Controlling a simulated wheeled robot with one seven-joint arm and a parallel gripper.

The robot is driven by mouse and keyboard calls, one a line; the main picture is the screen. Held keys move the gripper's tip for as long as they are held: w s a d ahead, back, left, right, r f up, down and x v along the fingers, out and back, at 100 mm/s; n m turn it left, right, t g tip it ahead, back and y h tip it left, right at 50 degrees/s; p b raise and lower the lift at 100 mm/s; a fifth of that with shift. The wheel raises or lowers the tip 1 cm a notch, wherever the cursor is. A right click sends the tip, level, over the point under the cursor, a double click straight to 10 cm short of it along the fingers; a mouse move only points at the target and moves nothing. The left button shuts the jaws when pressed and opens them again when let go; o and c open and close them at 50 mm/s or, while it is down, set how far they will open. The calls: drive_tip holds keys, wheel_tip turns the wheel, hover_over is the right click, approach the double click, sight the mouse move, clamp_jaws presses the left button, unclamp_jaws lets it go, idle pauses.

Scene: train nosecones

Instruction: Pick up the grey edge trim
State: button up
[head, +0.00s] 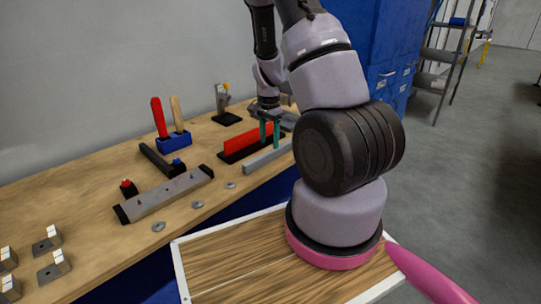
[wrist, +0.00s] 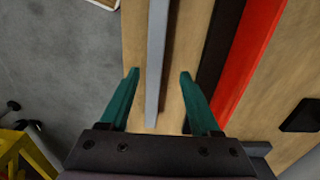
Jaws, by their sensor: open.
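The grey edge trim (head: 267,158) is a long, narrow bar lying on the wooden bench near its front edge. In the wrist view the trim (wrist: 156,50) runs lengthwise between my two teal fingers, with a gap on each side. My gripper (head: 269,144) is open and empty, pointing down above the bench. It also shows in the wrist view (wrist: 159,73). The fingers appear apart from the trim; their exact height over it is hard to tell. In the head view my arm hides part of the bench beyond the trim's right end.
A red strip (head: 246,139) in a black holder (head: 236,156) lies just behind the trim. A metal bar fixture (head: 165,195), blue tool holder (head: 174,141), several small discs and metal blocks occupy the bench (head: 95,240) to the left. A white-edged wooden surface (head: 240,262) is in front.

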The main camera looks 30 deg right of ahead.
sight(271, 151)
drive_tip(key=f, duration=0.5)
drive_tip(key=shift+s+d, duration=0.25)
drive_tip(key=shift+s, duration=0.05)
clamp_jaws()
wheel_tip(271, 151, up, 10)
idle(0.3)
